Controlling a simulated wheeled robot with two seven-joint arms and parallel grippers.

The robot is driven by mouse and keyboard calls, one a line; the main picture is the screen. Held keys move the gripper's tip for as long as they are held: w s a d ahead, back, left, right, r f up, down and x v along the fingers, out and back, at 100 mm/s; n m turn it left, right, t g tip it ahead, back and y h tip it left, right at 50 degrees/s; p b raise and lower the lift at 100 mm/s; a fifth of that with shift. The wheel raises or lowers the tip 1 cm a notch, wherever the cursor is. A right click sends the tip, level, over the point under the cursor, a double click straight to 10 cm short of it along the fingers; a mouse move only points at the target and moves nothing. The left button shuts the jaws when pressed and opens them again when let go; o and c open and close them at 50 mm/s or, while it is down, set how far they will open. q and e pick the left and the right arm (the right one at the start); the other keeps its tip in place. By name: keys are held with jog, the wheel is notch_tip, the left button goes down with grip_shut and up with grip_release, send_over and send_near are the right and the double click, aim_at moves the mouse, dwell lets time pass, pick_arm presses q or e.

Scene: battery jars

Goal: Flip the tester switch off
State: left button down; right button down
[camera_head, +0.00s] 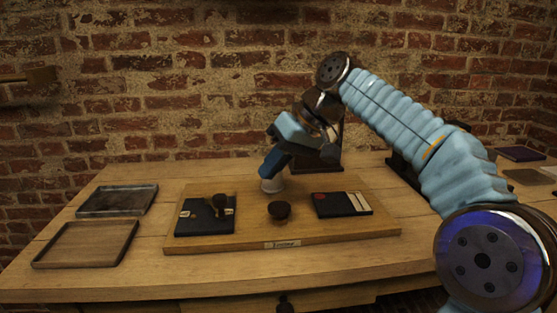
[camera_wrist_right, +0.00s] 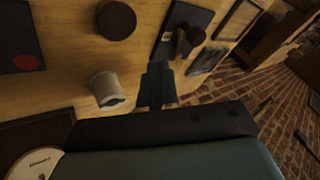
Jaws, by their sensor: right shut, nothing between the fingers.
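The tester is a wooden board (camera_head: 300,236) with a small label on its front edge. At its left end is a black switch plate (camera_head: 190,226) with pale metal contacts and a dark, round-ended lever (camera_head: 219,201). The plate also shows in the wrist view (camera_wrist_right: 172,20), with the lever (camera_wrist_right: 181,42) on it. I cannot tell the lever's exact tilt. My right gripper (camera_head: 268,168) is shut and empty, pointing down over the back of the board. In the wrist view its fingers (camera_wrist_right: 157,85) lie between the white cylinder and the switch plate. My left gripper is out of view.
A white cylinder (camera_head: 271,185) stands close to my right fingertips. A dark round cup (camera_head: 279,211) is mid-board. A black panel with a red disc (camera_head: 335,208) lies at right. Two trays, grey (camera_head: 118,212) and wooden (camera_head: 84,262), lie left of the board.

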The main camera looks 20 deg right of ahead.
aim_at(214, 200)
jog(key=x, duration=0.4)
jog(key=shift+f+b, duration=0.1)
jog(key=shift+b, duration=0.2)
jog(key=a, duration=0.3)
jog(key=shift+s+a+f, duration=0.15)
jog(key=shift+a, duration=0.05)
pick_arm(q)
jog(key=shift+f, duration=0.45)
pick_arm(e)
jog(key=shift+a, duration=0.45)
